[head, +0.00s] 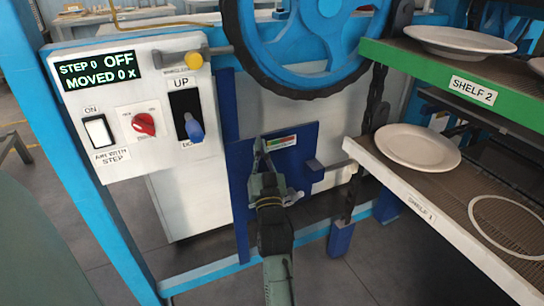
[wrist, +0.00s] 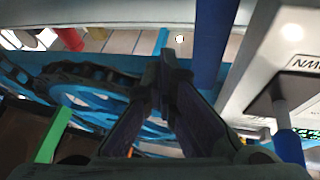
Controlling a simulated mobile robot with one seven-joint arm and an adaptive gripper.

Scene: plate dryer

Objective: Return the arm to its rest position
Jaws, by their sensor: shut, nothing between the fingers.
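My gripper (head: 261,152) is in the middle of the head view, at the end of my arm reaching up from the bottom edge. It appears in front of a dark blue plate (head: 300,142) with a small label; I cannot tell whether it touches it. In the wrist view the two fingers of my gripper (wrist: 166,62) come together at their tips, shut and empty.
A control panel (head: 127,160) with a display reading STEP 0 OFF and a blue-knobbed lever (head: 194,130) stands left. A blue wheel (head: 310,35) is above. Right are shelf 2 (head: 480,100) and shelf 1 (head: 400,190), bearing white plates (head: 417,147). Floor shows below.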

